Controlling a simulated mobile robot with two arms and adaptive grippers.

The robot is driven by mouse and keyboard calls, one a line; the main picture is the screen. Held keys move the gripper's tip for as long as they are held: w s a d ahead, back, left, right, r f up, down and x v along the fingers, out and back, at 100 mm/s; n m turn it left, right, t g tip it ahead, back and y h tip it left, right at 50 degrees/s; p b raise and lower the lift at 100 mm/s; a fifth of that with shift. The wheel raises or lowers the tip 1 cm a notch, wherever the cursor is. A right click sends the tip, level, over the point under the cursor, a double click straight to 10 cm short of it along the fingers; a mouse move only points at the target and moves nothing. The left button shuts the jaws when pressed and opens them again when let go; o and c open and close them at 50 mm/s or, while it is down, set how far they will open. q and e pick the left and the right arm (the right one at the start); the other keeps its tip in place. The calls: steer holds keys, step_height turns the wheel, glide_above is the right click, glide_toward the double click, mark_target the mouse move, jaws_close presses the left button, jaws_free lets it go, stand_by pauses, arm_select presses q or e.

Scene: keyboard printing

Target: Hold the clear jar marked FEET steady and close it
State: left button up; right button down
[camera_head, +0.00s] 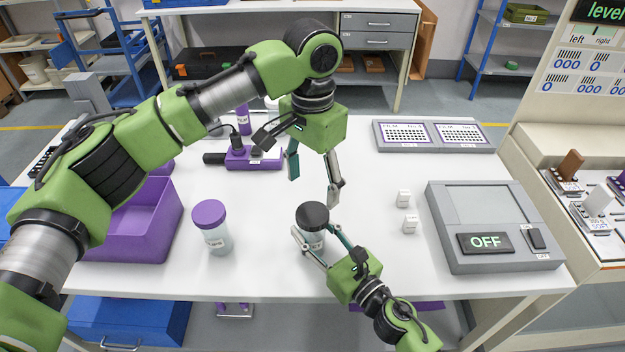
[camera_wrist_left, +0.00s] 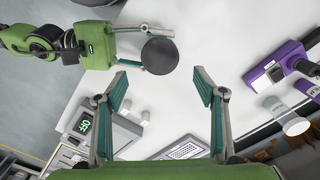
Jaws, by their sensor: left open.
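The clear jar (camera_head: 312,240), its label partly hidden, stands upright near the table's front edge. Its black lid (camera_head: 312,215) sits on top; it also shows in the left wrist view (camera_wrist_left: 160,55). I cannot tell how tightly the lid sits. My right gripper (camera_head: 315,228) has its fingers on both sides of the jar, below the lid; I cannot tell whether both touch it. My left gripper (camera_head: 313,188) points down above and slightly behind the lid, open and empty. Its spread fingers (camera_wrist_left: 165,88) show in the left wrist view, with the lid beyond them.
A jar with a purple lid (camera_head: 209,214) stands to the left, beside a purple bin (camera_head: 150,220). Two small white blocks (camera_head: 403,198) lie right of the black-lidded jar. A grey device reading OFF (camera_head: 487,243) is further right. The table middle is mostly clear.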

mark_target(312, 213)
arm_select(q)
steer(key=shift+f, duration=4)
steer(key=c, duration=1.1)
steer(key=shift+c, duration=0.2)
steer(key=o, duration=1.3)
steer(key=shift+r, duration=0.1)
step_height(312, 213, up, 12)
steer(key=shift+f, duration=0.1)
